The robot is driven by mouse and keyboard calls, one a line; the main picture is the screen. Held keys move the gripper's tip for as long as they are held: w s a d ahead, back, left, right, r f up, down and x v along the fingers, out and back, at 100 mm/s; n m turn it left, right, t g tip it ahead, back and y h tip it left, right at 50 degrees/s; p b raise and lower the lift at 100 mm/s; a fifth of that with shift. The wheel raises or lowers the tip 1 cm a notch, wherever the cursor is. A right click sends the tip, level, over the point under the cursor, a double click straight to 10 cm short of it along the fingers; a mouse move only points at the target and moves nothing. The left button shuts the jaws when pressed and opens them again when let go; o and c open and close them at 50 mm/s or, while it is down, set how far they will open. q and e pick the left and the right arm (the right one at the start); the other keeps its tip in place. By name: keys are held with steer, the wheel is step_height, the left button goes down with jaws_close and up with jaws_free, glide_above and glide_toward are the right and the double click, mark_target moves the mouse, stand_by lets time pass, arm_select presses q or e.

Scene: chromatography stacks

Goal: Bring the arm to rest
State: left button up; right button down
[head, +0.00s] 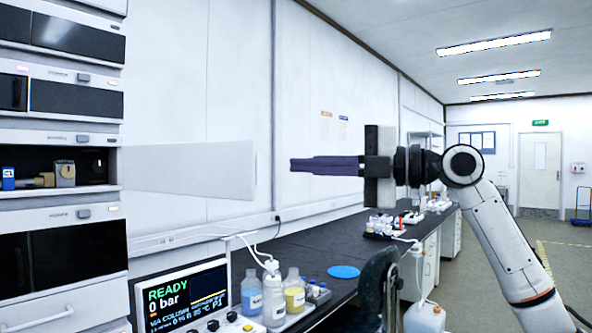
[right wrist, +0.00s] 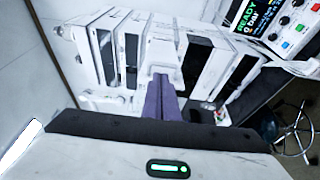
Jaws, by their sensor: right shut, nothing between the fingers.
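My right arm (head: 505,245) comes in from the right in the head view, its forearm raised and its wrist level. My right gripper (head: 293,164) points left toward the chromatography stack (head: 65,225). Its dark purple fingers are shut together with nothing between them, and in the head view a gap lies between them and the open module's door panel. The shut fingers also show in the right wrist view (right wrist: 162,80), with the stack beyond them. My left gripper is not in view.
An open door panel (head: 190,167) juts right from a module holding a blue item and a small gauge. Below stand a READY 0 bar screen (head: 187,297), bottles (head: 273,297) and a dark bench (head: 325,245). A dark chair (head: 375,285) stands at the bench front.

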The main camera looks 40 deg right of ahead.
steer(key=v, duration=0.3)
steer(key=shift+w+d, duration=0.15)
steer(key=shift+d, duration=0.15)
